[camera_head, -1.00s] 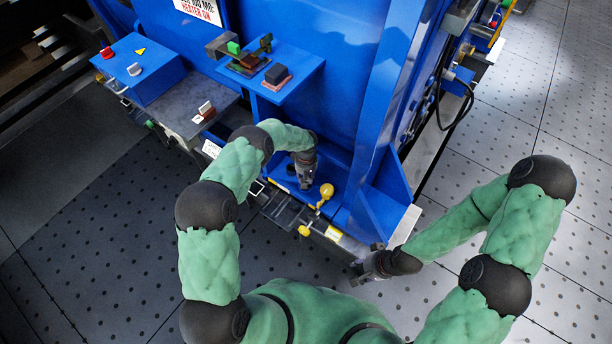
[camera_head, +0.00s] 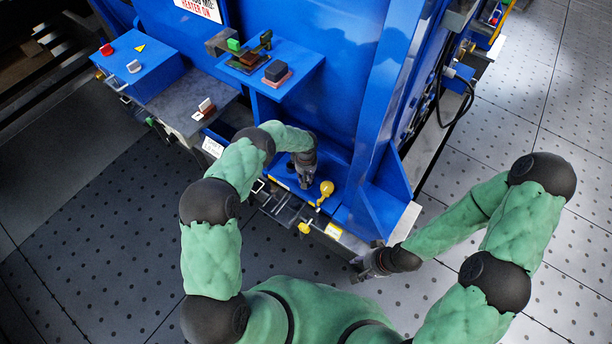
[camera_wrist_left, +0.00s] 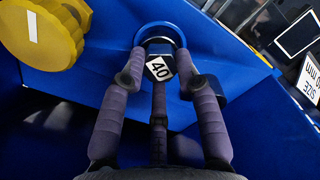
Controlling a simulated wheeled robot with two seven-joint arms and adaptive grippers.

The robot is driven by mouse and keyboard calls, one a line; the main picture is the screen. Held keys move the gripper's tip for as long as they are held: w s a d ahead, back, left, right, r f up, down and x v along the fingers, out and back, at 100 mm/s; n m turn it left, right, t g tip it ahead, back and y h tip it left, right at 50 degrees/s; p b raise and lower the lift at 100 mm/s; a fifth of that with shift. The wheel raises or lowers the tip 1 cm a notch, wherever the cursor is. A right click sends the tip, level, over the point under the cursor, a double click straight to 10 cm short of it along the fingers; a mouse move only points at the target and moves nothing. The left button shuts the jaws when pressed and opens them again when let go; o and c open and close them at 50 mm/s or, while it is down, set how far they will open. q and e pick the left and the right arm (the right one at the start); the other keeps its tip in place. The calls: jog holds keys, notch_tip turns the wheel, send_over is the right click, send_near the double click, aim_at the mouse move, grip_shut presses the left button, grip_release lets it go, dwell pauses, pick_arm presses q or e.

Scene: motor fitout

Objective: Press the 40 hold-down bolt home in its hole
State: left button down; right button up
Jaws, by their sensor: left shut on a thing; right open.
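The 40 hold-down bolt (camera_wrist_left: 160,66) has a dark head with a white label reading 40. In the left wrist view it stands at a blue ring (camera_wrist_left: 160,34) on the blue base plate; how deep it sits in the hole cannot be told. My left gripper (camera_wrist_left: 163,84) is shut on the bolt, its fingers around the head. In the head view my left gripper (camera_head: 305,182) reaches down onto the blue ledge, and the bolt is too hidden to make out. My right gripper (camera_head: 358,271) is open and empty, low over the floor right of the ledge.
A yellow knob (camera_head: 326,188) stands close beside my left gripper, and also shows in the left wrist view (camera_wrist_left: 42,32). A blue shelf (camera_head: 302,73) with small blocks is above. A blue control box (camera_head: 140,66) is at the left. The perforated floor (camera_head: 130,270) is clear.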

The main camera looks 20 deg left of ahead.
pick_arm(q)
jog(key=shift+f, duration=0.3)
jog(key=c, duration=0.8)
grip_release()
notch_tip(320, 180, up, 12)
jog(key=shift+f, duration=0.1)
jog(key=s+d+f+m+h+p, duration=0.1)
jog(key=s+d+m+h+p, duration=0.15)
jog(key=s, duration=0.45)
jog(key=s+d+f+m+h+p, duration=0.1)
jog(key=s+d, duration=0.3)
jog(key=s, duration=0.3)
jog(key=shift+m+h, duration=0.25)
jog(key=shift+m, duration=0.7)
jog(key=s+r+p, duration=0.1)
jog(key=s+r, duration=0.1)
jog(key=s, duration=0.3)
jog(key=s+r+p, duration=0.1)
jog(key=s+r, duration=0.1)
jog(key=s, duration=0.4)
jog(key=s+d+r+p, duration=0.1)
jog(key=s+r+p, duration=0.1)
jog(key=s, duration=0.4)
jog(key=shift+s+r, duration=0.2)
jog(key=shift+r, duration=0.05)
